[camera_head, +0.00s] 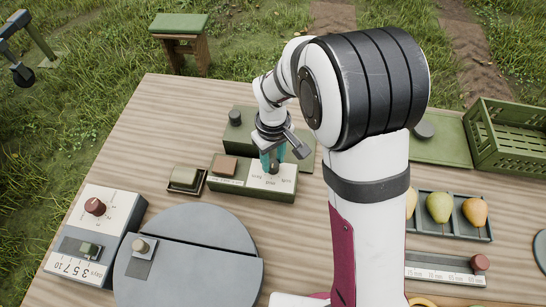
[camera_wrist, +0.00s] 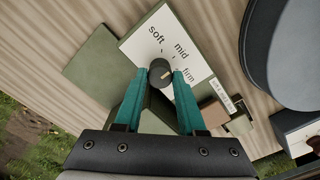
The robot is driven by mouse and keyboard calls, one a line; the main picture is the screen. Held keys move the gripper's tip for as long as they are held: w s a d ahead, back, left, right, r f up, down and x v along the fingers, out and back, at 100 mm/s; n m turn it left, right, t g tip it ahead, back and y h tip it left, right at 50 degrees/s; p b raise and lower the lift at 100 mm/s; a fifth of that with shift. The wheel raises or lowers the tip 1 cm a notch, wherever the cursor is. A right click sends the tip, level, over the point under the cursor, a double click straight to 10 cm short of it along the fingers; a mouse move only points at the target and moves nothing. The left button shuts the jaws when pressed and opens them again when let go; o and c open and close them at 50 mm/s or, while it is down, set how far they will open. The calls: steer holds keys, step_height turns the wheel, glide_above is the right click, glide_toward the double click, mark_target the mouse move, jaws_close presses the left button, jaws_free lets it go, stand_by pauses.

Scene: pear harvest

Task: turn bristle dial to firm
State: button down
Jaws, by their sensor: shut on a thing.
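The bristle dial (camera_wrist: 160,72) is a small dark round knob with a tan pointer mark. It sits on a white label plate (camera_wrist: 190,62) printed soft, mid and firm. The pointer mark faces the right side of the picture, roughly between mid and firm; I cannot tell exactly where it stands. My gripper (camera_wrist: 160,76) has its two teal fingers shut on the dial, one on each side. In the head view my gripper (camera_head: 273,158) reaches down onto the dial (camera_head: 274,169) at the green box (camera_head: 258,193), and partly hides it.
A brown block (camera_head: 225,166) sits on the same green box, left of the plate. A small tray with a green block (camera_head: 184,178) stands beside it. A grey round board (camera_head: 190,262), a box with a red knob (camera_head: 95,207) and a pear tray (camera_head: 459,230) surround it.

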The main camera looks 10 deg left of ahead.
mark_target(273, 163)
steer(key=m, duration=0.4)
steer(key=shift+m, duration=2.5)
steer(key=c, duration=0.5)
jaws_free()
step_height(273, 163, up, 16)
